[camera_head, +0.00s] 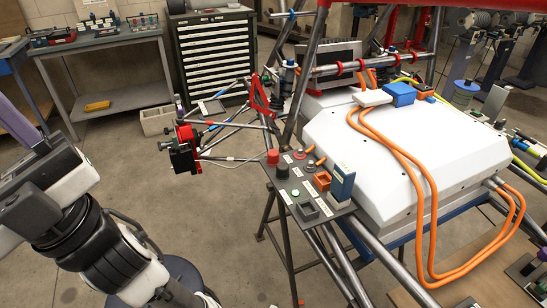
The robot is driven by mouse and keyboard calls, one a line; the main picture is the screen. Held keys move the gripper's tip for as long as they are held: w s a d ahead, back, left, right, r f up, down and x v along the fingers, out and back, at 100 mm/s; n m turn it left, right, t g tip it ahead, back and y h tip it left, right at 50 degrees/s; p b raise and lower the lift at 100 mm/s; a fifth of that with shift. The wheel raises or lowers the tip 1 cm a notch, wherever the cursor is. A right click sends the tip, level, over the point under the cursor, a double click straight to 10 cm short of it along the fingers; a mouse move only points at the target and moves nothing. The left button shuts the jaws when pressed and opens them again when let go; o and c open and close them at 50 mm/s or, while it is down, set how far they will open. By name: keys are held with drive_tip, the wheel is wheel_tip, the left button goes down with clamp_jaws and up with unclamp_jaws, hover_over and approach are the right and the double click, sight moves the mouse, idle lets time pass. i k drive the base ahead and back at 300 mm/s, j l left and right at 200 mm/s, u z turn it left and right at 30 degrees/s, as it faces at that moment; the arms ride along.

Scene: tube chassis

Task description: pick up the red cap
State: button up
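A small red cap (273,157) stands upright at the far left corner of the dark control panel (335,211). The panel is fixed to the front of the tube chassis (297,108). A smaller red knob (300,154) sits to the right of the cap. My arm enters at the lower left with its white and black links, well apart from the panel. No gripper fingers can be made out, and the arm's end seems to run out of the left edge.
A white battery-like case (420,150) with orange cables lies behind. A red and black part (183,150) juts left. Floor between arm and panel is clear.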

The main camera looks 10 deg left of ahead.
sight(272, 155)
drive_tip(key=i+u, duration=0.4)
drive_tip(key=i+l+u, duration=0.2)
drive_tip(key=i+u, duration=0.25)
drive_tip(key=k, duration=0.05)
